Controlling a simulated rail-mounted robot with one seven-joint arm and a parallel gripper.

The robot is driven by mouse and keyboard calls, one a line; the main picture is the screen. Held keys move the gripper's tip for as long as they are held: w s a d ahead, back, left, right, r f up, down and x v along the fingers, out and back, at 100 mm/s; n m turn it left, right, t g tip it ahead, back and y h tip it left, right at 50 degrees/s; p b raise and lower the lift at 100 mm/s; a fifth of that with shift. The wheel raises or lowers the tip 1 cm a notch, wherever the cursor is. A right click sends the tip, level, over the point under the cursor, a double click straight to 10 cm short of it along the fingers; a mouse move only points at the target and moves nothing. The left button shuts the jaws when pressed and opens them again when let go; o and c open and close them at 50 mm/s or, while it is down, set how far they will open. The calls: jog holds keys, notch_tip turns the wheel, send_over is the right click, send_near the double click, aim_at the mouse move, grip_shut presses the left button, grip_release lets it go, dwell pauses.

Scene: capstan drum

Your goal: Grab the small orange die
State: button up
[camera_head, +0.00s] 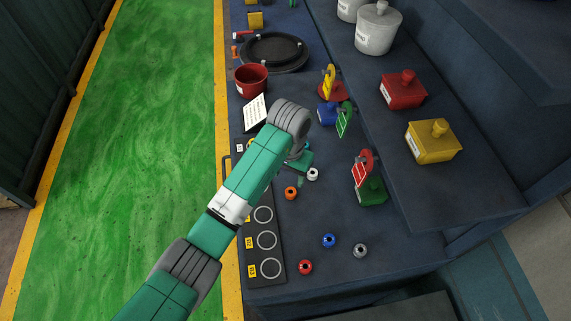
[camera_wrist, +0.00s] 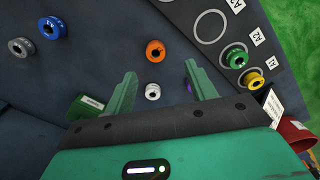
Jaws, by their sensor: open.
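The small orange die (camera_head: 291,193) is a round, spool-like piece with a dark hole, standing on the dark blue bench. In the wrist view it (camera_wrist: 155,50) lies beyond my fingertips, roughly in line with the gap between them. My gripper (camera_wrist: 160,82) is open, with nothing held. In the head view my gripper (camera_head: 303,166) is partly hidden by my wrist, a little above and right of the orange die in the picture. A white die (camera_head: 313,174) is close to the gripper; in the wrist view it (camera_wrist: 152,91) shows between the fingers.
Blue (camera_head: 329,240), grey (camera_head: 360,250) and red (camera_head: 305,267) dies stand nearer the front. A dark tray (camera_head: 279,270) with ringed places lies left; green (camera_wrist: 235,56) and yellow (camera_wrist: 254,80) dies sit on it. A purple die (camera_wrist: 188,86) is partly hidden by a finger. A green block (camera_head: 371,192) stands right.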

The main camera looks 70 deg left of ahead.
aim_at(291, 192)
jog(key=shift+d+f, duration=0.55)
jog(key=shift+f, duration=0.95)
jog(key=f, duration=0.5)
jog(key=shift+w+a, duration=0.2)
jog(key=shift+c, duration=0.3)
jog(key=c, duration=1.1)
